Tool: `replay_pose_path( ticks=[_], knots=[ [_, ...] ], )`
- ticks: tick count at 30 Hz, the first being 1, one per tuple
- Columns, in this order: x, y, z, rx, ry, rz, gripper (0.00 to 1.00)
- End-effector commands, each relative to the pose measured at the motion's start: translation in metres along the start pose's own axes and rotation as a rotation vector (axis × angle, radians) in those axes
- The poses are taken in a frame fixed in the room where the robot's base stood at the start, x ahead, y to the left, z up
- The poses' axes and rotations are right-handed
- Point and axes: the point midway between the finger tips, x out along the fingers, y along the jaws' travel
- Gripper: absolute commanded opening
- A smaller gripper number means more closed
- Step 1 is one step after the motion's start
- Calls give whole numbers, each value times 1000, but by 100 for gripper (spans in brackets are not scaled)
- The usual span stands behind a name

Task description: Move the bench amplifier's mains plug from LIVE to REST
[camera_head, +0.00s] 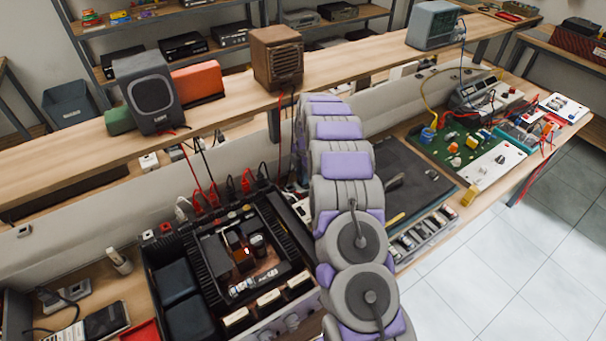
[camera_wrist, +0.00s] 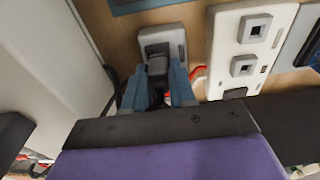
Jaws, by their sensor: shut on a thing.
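In the wrist view my gripper (camera_wrist: 156,84) has its two blue-grey fingers closed on a dark plug (camera_wrist: 157,66). The plug is at the lower part of a single pale outlet plate (camera_wrist: 163,36); I cannot tell whether it is seated in it or only in front. A white strip (camera_wrist: 252,37) with several square sockets lies just to the right. I can read no LIVE or REST label. In the head view the opened bench amplifier (camera_head: 252,258) sits on the bench left of my arm. My gripper and the plug are hidden behind the arm there.
A red lead (camera_wrist: 198,73) passes right of the fingers. A large pale panel (camera_wrist: 55,60) stands close on the left. In the head view a wooden shelf (camera_head: 345,68) with speakers runs above the bench. A dark mat (camera_head: 405,180) and a green circuit board (camera_head: 462,146) lie right.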

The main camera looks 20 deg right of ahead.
Motion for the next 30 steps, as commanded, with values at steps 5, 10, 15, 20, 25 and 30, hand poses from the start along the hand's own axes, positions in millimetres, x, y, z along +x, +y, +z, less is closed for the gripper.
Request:
replay_pose_path(
  ticks=[5, 10, 15, 20, 25, 30],
  knots=[
    [0, 0, 0, 0, 0, 0, 36],
    [0, 0, 0, 0, 0, 0, 52],
    [0, 0, 0, 0, 0, 0, 55],
    [-3, 0, 0, 0, 0, 1, 55],
    [-24, 1, 0, 0, -1, 4, 55],
    [-61, 2, 1, 0, -3, 7, 55]
  ],
)
